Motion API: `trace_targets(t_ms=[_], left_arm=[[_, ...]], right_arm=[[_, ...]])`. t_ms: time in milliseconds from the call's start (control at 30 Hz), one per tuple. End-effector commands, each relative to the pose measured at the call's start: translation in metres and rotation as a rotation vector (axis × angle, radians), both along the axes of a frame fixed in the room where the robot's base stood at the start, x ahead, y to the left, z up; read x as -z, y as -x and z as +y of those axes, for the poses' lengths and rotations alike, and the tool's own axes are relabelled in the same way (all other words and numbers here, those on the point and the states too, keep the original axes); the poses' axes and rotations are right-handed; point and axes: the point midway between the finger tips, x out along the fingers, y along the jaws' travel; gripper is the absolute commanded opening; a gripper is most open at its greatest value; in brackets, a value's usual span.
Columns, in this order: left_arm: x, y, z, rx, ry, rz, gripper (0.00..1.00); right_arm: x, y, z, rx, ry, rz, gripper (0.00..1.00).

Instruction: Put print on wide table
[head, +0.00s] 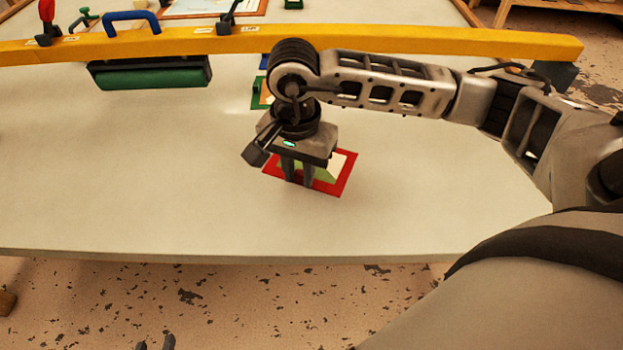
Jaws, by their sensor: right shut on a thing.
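The print (345,178) has a red frame with a green and cream picture. It is at or just above the surface of the wide pale table (150,190), near its middle; any small gap cannot be told. My right gripper (298,180) points down over the print and is shut on it, hiding part of its left side.
A yellow beam (420,42) crosses the table behind my right gripper. A dark and green roller (150,75) hangs below it. A green-framed piece (258,95) lies partly hidden behind my arm. The table's front left is clear.

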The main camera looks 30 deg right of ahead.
Motion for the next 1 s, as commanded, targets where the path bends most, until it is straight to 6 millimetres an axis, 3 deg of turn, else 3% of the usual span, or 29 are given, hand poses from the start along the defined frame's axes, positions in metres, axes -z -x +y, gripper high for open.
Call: trace_targets(t_ms=[367, 533, 967, 1000], left_arm=[[-0.005, -0.002, 0.001, -0.003, -0.001, -0.006, 0.36], [-0.006, -0.002, 0.000, -0.009, 0.003, -0.007, 0.36], [0.001, -0.002, 0.000, -0.012, 0.007, -0.003, 0.36], [-0.001, -0.001, 0.000, -0.012, 0.006, 0.000, 0.36]], right_arm=[[0.035, -0.004, -0.030, 0.003, 0.002, 0.002, 0.00], [0.059, -0.004, -0.027, 0.000, -0.001, 0.000, 0.00], [0.068, -0.005, -0.027, 0.000, 0.000, -0.002, 0.00], [0.067, -0.005, -0.027, 0.000, 0.000, -0.002, 0.29]])
